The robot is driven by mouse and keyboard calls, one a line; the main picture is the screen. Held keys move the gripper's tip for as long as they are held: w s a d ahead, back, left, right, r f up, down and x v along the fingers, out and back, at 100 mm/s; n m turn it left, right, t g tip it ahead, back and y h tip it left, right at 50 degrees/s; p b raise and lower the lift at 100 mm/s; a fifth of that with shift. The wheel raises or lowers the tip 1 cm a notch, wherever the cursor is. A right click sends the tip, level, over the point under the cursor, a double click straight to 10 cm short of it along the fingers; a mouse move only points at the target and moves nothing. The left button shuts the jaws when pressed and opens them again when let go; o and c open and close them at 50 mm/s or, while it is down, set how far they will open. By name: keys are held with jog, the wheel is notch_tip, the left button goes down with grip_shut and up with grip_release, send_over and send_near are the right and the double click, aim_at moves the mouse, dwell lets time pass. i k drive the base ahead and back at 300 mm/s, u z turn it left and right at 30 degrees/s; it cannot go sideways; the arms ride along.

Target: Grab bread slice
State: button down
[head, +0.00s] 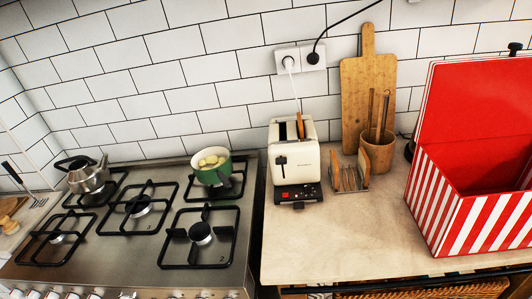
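A cream toaster (293,162) stands on the counter just right of the stove. A thin brown piece that looks like a bread slice (301,126) sticks up out of its top slot, seen nearly edge-on; its lower part is hidden in the toaster. A small rack (352,180) to the right of the toaster holds several thin upright pieces; I cannot tell whether they are bread. My gripper is not in view.
A gas stove (141,206) with a kettle (88,174) and a green pot (212,168) fills the left. A wooden cutting board (366,75) and a utensil cup (377,146) stand behind the rack. A red-striped box (456,208) with a raised lid is at right. The front counter (330,235) is clear.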

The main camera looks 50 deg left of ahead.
aim_at(301, 133)
jog(key=k, duration=0.55)
jog(key=u, duration=0.7)
jog(key=i, duration=1.1)
jog(key=u, duration=3.2)
